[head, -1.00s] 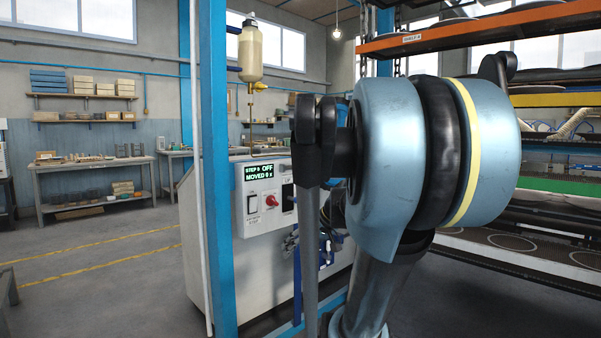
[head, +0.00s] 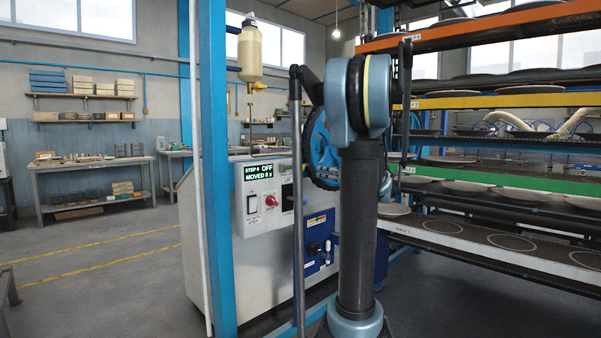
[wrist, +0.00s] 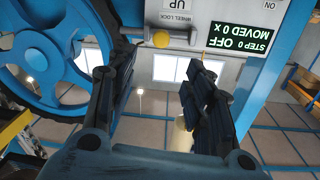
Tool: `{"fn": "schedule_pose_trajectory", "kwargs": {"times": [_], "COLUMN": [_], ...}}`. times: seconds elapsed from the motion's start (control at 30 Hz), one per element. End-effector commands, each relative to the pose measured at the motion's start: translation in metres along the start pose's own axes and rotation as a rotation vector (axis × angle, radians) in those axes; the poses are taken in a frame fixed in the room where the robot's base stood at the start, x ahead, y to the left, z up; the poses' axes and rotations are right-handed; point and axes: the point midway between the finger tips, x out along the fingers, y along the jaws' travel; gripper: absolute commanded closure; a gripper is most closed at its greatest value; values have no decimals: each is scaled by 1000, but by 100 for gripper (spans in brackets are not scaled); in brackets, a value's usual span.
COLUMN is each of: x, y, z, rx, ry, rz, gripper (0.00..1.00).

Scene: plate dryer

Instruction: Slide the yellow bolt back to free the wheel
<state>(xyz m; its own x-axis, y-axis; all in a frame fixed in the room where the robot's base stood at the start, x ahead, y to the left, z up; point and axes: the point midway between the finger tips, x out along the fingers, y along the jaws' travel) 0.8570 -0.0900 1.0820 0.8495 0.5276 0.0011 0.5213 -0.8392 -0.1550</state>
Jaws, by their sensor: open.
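In the wrist view, which looks upside down, the yellow bolt (wrist: 161,39) shows as a round yellow knob on a pale plate marked WHEEL LOCK. The blue wheel (wrist: 88,98) with a dark toothed rim is at the left. My gripper (wrist: 160,64) is open, its two dark fingers on either side of the bolt in the picture. Nothing is between the fingers, and I see no contact with the bolt. In the head view the wheel (head: 323,152) is partly behind my arm. The bolt and my gripper cannot be made out there.
A control display (wrist: 236,43) reads STEP 0, OFF, MOVED 0. It sits on the pale cabinet (head: 215,235) beside a blue post (head: 216,120). Racks of plates (head: 500,185) fill the right. The floor at the left (head: 100,260) is open.

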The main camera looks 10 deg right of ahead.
Motion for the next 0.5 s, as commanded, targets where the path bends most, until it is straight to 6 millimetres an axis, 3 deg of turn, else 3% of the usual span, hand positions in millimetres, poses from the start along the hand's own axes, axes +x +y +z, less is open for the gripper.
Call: {"fn": "schedule_pose_trajectory", "kwargs": {"times": [0.17, 0.5], "x": [19, 78], "y": [-1, -2], "z": [0, 1], "rx": [0, 1], "ry": [-1, -2], "rz": [-4, -5], "gripper": [53, 53]}}
